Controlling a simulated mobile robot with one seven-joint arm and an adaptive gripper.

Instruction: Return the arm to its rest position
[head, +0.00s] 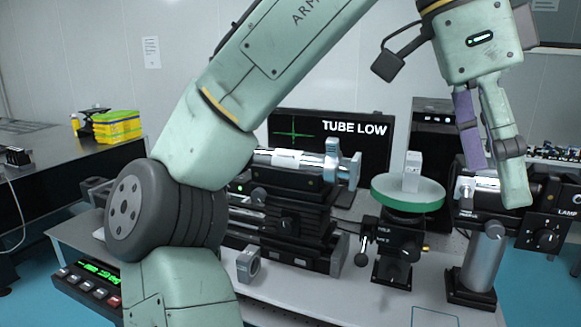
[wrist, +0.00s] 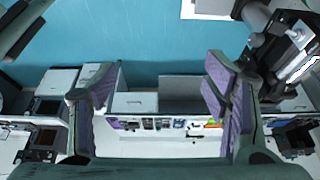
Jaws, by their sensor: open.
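My pale green arm (head: 235,95) rises from the bottom of the head view, bends at a dark grey joint (head: 170,215) and reaches up and to the right. My gripper (head: 490,175) hangs at the upper right with its fingers pointing down. In the head view it is in front of the lamp unit at the right end of the bench. In the wrist view my gripper (wrist: 160,85) has its purple-padded fingers wide apart with nothing between them. The arm hides part of the bench at left.
A green-rimmed round stage (head: 407,193) bears a small pale block (head: 412,165). A lamp unit (head: 545,225) on a metal post stands at right. A black screen (head: 360,130) reads "TUBE LOW". Blue floor (wrist: 150,40) shows in the wrist view.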

